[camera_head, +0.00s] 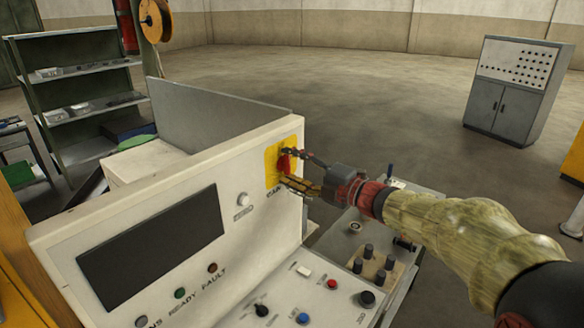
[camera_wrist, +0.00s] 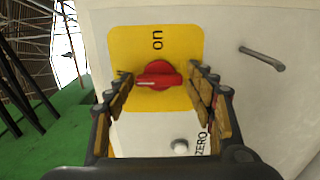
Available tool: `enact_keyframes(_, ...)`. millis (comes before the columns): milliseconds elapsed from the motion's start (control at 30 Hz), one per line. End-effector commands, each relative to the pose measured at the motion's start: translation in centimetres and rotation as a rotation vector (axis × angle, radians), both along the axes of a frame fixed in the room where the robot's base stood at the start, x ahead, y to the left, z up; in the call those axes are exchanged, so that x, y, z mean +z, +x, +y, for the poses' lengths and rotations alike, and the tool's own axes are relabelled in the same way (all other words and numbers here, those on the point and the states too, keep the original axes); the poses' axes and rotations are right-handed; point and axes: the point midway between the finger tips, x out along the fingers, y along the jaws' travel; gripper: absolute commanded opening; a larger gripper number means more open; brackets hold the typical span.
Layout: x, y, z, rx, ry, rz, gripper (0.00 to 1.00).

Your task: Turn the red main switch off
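The red main switch (camera_head: 284,164) is a rotary knob on a yellow plate (camera_head: 271,170), on the sloped front of the white console. In the wrist view, the red switch (camera_wrist: 158,75) lies with its handle bar across the picture, and the word "on" is printed above it on the yellow plate (camera_wrist: 140,45). My gripper (camera_head: 292,168) is at the plate. In the wrist view my gripper (camera_wrist: 160,76) is open, with one finger beyond each end of the red handle. Small gaps seem to remain; contact cannot be told for certain.
A white button (camera_wrist: 180,146) marked ZERO is close to my right finger in the wrist view. A metal lever (camera_wrist: 262,58) sticks out at right. The console's dark screen (camera_head: 155,248) and several buttons lie left and below. A grey cabinet (camera_head: 515,90) stands far back right.

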Motion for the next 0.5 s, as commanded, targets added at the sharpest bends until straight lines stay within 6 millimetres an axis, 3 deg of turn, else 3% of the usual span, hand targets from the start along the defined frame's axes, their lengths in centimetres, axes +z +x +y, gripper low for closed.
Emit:
enact_keyframes(100,0.03,0.01,-0.01,0.0,0.0,0.0,0.64)
enact_keyframes(500,0.08,-0.39,-0.65,-0.002,0.001,-0.001,0.64)
